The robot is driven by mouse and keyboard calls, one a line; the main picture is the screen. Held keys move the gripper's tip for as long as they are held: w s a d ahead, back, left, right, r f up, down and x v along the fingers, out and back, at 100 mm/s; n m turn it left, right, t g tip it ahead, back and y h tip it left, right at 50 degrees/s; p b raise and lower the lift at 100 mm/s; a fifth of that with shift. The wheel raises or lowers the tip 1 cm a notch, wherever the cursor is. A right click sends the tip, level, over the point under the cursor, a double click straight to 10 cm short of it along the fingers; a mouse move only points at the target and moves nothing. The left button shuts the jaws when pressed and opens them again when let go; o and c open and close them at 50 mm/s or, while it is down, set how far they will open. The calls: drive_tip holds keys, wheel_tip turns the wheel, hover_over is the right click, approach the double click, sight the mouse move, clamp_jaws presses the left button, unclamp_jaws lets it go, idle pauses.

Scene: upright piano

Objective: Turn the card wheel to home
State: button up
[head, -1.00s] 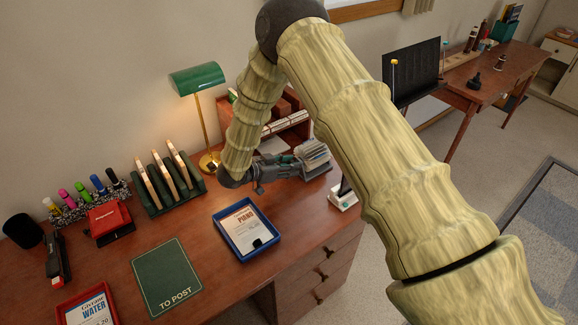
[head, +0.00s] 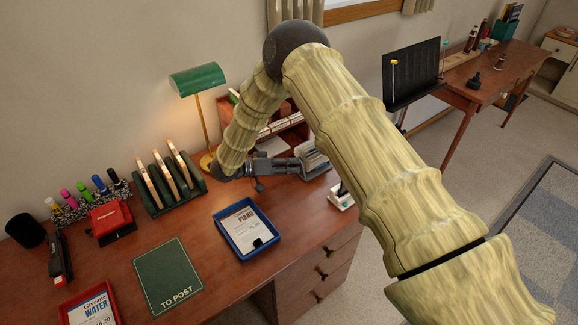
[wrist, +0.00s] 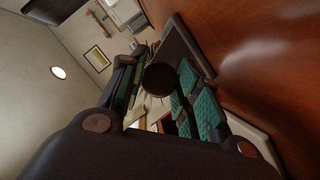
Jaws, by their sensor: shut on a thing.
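The card wheel (head: 314,156), with a fan of white cards, stands at the right end of the wooden desk, partly hidden by my gripper and arm. My gripper (head: 298,165) reaches it from the left, low over the desk. In the wrist view, a dark round knob (wrist: 158,79) sits between my fingers (wrist: 160,95), which have green pads. My gripper is shut on this knob. The card faces and any home mark are too small or hidden to read.
A green lamp (head: 197,79) and a letter rack (head: 170,183) stand left of my gripper. A blue tray (head: 246,258) lies in front. A small white-based item (head: 341,197) stands near the right desk edge. A green mat (head: 168,278) lies farther left.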

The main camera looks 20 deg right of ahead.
drive_tip(key=shift+a+n+g, duration=0.1)
drive_tip(key=shift+n+g, duration=0.2)
drive_tip(key=shift+n, duration=0.2)
drive_tip(key=shift+h, duration=0.3)
drive_tip(key=o, duration=1)
drive_tip(key=shift+w, duration=0.1)
drive_tip(key=v, duration=1.2)
